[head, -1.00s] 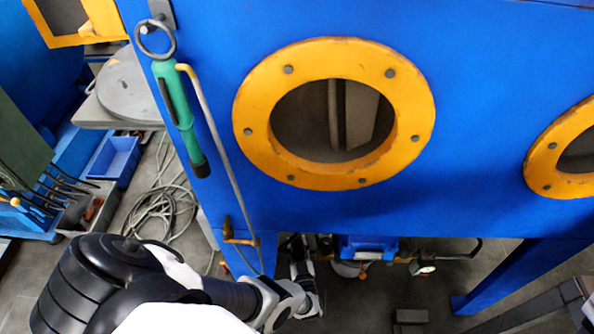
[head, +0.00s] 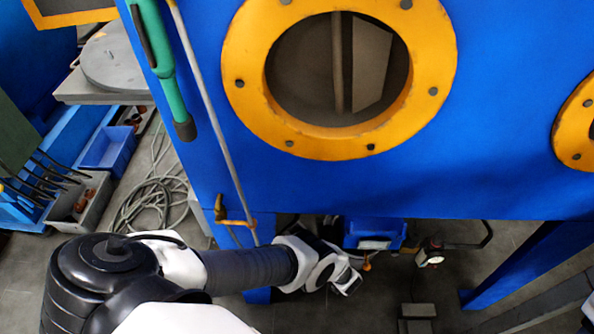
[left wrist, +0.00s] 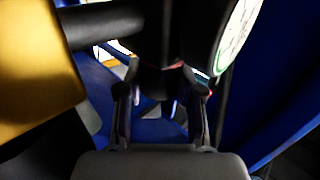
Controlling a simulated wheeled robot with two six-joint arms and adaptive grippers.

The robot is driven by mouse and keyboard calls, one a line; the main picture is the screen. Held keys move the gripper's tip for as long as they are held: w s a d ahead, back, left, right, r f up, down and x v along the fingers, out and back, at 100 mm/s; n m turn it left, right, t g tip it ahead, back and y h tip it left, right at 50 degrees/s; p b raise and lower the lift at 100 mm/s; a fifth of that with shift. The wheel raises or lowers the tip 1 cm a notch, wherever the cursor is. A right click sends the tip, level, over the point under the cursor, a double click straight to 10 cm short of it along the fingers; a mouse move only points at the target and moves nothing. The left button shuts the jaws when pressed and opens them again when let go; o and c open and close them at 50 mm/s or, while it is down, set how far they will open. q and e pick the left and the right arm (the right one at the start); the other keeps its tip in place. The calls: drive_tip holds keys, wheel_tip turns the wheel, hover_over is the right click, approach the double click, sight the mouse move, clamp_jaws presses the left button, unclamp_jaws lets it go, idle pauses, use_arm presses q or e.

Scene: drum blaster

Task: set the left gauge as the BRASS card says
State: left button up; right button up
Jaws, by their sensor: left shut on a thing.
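My left gripper (head: 346,281) is under the blue cabinet's lower edge. In the left wrist view its two fingers (left wrist: 160,95) stand apart, shut on a dark part (left wrist: 160,82) between them; its exact shape is in shadow. A round gauge with a white face (left wrist: 238,35) shows edge-on at the upper right of the wrist view, beside the fingers. In the head view a small gauge (head: 431,259) with a pale face stands right of the gripper; I cannot tell whether it is the same one. Its reading is not legible. No BRASS card is readable. My right gripper is not in view.
A large gold block (left wrist: 35,65) is close at left in the wrist view. The blue cabinet (head: 490,110) with yellow round ports (head: 241,60) overhangs the gripper. A grey pipe (head: 205,110) and green-handled tool (head: 158,60) hang left. Cables (head: 150,190) lie on the floor.

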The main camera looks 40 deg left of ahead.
use_arm(q)
drive_tip(key=shift+a, duration=0.1)
drive_tip(key=o, duration=1.2)
